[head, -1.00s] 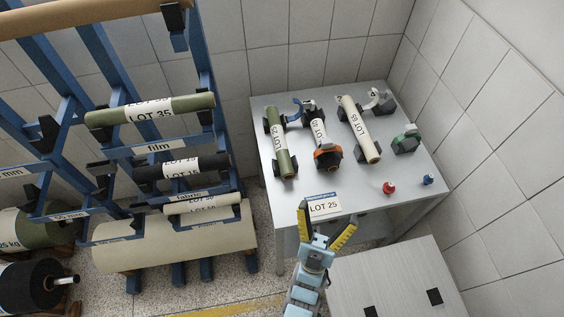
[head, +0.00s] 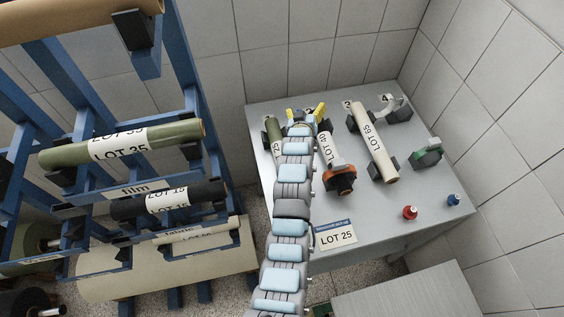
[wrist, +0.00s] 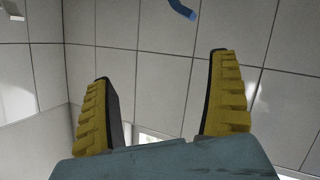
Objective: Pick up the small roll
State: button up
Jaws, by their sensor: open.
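Three small rolls lie on stands on the grey table (head: 275,215). A green roll (head: 271,132) is at the left, largely hidden behind my arm. My gripper (head: 306,113) is open and empty, above the far left part of the table in the head view.
A blue rack (head: 215,130) at left carries a green roll (head: 170,137), a black roll (head: 205,194) and a pale roll (head: 215,232).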

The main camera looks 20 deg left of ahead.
notch_tip(320, 180, down, 3)
jog(key=a+g+h+b, duration=0.2)
jog(key=a+g, duration=0.1)
jog(key=g, duration=0.1)
jog(key=g+h+b, duration=0.2)
jog(key=g+b, duration=0.2)
jog(key=g, duration=0.5)
send_near(280, 151)
jog(key=shift+n, duration=0.3)
jog(key=f, duration=0.2)
jog(key=s+d+f+b, duration=0.1)
jog(key=f, duration=0.3)
jog(key=shift+s+d+b, duration=0.2)
jog(key=shift+d+b, duration=0.15)
jog(key=shift+w+d+f+p, duration=0.1)
jog(key=shift+w+f+p, duration=0.05)
jog(key=shift+f, duration=1.05)
jog(key=shift+w+f+p, duration=0.15)
jog(key=shift+f, duration=1)
jog(key=shift+w+d+f+b, duration=0.1)
jog(key=shift+f+b, duration=0.1)
jog(key=shift+f, duration=0.4)
jog(key=shift+d+f+b, duration=0.1)
jog(key=shift+f+b, duration=0.05)
jog(key=shift+f, duration=0.4)
jog(key=c, duration=1.3)
jog(key=shift+c, duration=0.2)
